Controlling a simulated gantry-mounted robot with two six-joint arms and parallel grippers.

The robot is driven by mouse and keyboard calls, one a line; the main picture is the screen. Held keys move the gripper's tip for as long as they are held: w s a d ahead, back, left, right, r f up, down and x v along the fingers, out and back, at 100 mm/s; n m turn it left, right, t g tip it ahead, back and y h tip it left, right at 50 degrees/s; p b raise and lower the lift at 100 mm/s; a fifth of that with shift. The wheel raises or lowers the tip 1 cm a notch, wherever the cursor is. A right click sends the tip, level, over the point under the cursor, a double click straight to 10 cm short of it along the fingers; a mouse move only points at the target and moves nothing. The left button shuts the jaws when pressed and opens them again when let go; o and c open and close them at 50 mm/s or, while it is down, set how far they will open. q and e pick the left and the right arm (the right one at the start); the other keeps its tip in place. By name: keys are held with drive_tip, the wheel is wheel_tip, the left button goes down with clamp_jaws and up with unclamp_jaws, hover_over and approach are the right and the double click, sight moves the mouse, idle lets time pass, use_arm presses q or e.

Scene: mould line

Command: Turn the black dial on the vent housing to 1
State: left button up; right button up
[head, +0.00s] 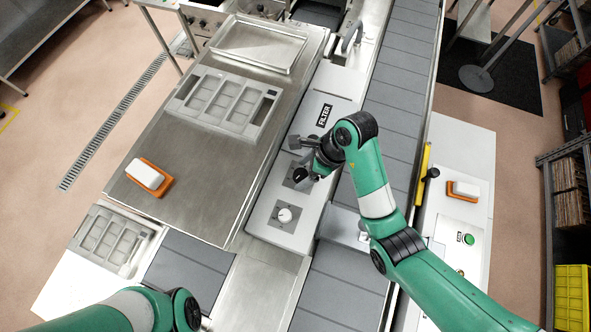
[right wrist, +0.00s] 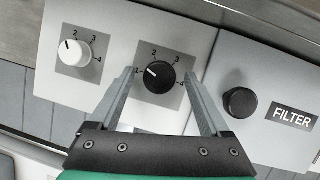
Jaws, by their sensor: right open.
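The vent housing (head: 262,222) is a pale panel beside the conveyor; it fills much of the right wrist view (right wrist: 205,35). The black dial (right wrist: 160,77) sits on a grey square marked 1 to 4, and its white mark points left, toward the 1. In the head view the black dial (head: 300,175) is partly covered by my right gripper (head: 305,163). In the right wrist view my right gripper (right wrist: 160,80) is open, with one finger on each side of the dial. Contact with the dial cannot be told. My left gripper is out of frame; only its arm shows.
A white dial (right wrist: 76,53) with its own scale (head: 284,215) is close on one side, and a black round knob (right wrist: 240,103) by the FILTER label (right wrist: 292,116) on the other. A steel table (head: 200,165) and a conveyor (head: 385,110) flank the housing.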

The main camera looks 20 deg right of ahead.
drive_tip(key=shift+c, duration=0.3)
clamp_jaws()
drive_tip(key=n+g, duration=0.1)
drive_tip(key=n, duration=0.3)
drive_tip(key=shift+w+n+g, duration=0.1)
drive_tip(key=shift+n+g, duration=0.3)
drive_tip(key=shift+o, duration=0.3)
unclamp_jaws()
drive_tip(key=shift+r, duration=0.1)
